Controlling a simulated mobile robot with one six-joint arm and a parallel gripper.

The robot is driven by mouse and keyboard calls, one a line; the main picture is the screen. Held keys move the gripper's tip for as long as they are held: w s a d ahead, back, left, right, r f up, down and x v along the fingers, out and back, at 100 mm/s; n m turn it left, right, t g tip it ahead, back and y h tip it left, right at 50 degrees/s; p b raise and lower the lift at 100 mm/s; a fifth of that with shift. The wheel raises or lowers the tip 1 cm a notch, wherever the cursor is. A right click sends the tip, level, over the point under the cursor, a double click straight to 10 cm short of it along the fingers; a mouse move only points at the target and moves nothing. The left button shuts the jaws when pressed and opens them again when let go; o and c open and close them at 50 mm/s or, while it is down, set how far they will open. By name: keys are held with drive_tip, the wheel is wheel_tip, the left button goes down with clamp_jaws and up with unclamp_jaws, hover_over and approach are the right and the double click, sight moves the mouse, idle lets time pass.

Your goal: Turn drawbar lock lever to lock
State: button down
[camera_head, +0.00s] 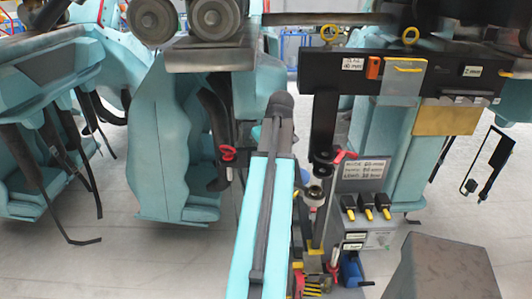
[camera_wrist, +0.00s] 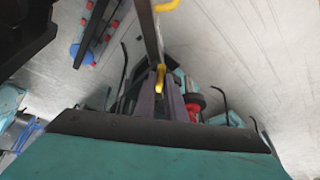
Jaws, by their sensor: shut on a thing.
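My gripper (camera_wrist: 161,92) shows in the middle of the wrist view, its narrow fingers close together. It appears shut on a yellow-ended piece (camera_wrist: 160,76) at the fingertips. I cannot tell for certain whether this piece is the drawbar lock lever. A red part (camera_wrist: 194,103) lies just right of the fingers in that view. In the head view my arm reaches up through the middle and hides my gripper. A small red handle (camera_head: 228,153) hangs left of my arm, and another red handle (camera_head: 346,155) stands right of it. I cannot tell which, if either, is the lever.
Teal coaster seats (camera_head: 170,150) stand at the left. A black rail (camera_head: 340,72) with tags crosses the upper right. A label panel (camera_head: 362,175) with several black-and-yellow parts stands below it. A grey block (camera_head: 440,265) fills the lower right. Open floor (camera_head: 130,260) shows at lower left.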

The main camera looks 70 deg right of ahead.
drive_tip(key=shift+w+a+f+m+g+h+p, duration=0.15)
drive_tip(key=shift+w+a+m+g, duration=0.25)
drive_tip(key=shift+m, duration=0.65)
drive_tip(key=shift+w+a+r+m+g+h+p, duration=0.1)
drive_tip(key=shift+w+a+m+g+h, duration=0.25)
drive_tip(key=shift+m, duration=0.75)
drive_tip(key=shift+w+a+f+m+g+h+p, duration=0.1)
drive_tip(key=shift+w+a+m+g, duration=0.35)
drive_tip(key=shift+m, duration=0.6)
drive_tip(key=shift+w, duration=0.15)
drive_tip(key=c, duration=1.8)
unclamp_jaws()
drive_tip(key=shift+d, duration=0.1)
drive_tip(key=shift+r, duration=0.25)
